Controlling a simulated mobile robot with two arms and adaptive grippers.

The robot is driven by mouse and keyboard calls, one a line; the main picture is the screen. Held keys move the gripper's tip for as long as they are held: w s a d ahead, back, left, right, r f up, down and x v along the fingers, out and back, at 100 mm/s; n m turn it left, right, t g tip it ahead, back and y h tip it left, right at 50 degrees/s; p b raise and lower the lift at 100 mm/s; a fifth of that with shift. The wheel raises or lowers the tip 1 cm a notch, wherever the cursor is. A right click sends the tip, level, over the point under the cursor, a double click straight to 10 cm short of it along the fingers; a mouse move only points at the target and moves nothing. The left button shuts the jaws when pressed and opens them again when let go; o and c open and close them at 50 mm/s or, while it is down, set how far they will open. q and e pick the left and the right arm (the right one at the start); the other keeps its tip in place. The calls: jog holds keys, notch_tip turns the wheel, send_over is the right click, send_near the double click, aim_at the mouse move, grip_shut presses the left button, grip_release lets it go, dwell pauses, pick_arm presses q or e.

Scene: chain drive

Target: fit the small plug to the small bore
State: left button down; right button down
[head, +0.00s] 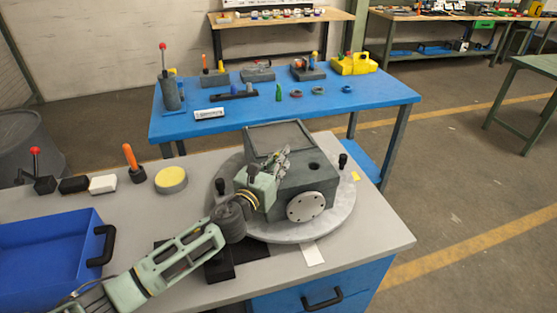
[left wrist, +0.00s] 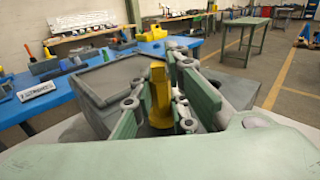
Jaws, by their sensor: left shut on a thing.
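My left gripper (head: 281,158) is over the left part of the top of a grey housing (head: 325,188). In the left wrist view its fingers (left wrist: 155,100) are shut on a yellow plug (left wrist: 159,82), which stands roughly upright between them. The plug's lower end is hidden by the fingers and the wrist. A dark round bore (head: 314,166) is open in the housing top, to the right of the gripper in the head view. I cannot tell whether another bore lies under the gripper. My right gripper is not in view.
The housing stands on a round grey turntable (head: 346,212) with dark knobs (head: 343,160). A blue tray (head: 40,262), a yellow round pad (head: 171,180) and an orange-handled tool (head: 131,158) are to the left. A blue table (head: 385,95) with small parts stands behind.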

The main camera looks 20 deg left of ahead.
pick_arm(q)
jog(key=shift+f, duration=0.15)
jog(key=c, duration=1.6)
grip_release()
jog(key=shift+c, duration=0.2)
jog(key=shift+s, duration=0.1)
jog(key=s+a, duration=0.2)
jog(key=s, duration=0.9)
jog(key=shift+s, duration=0.35)
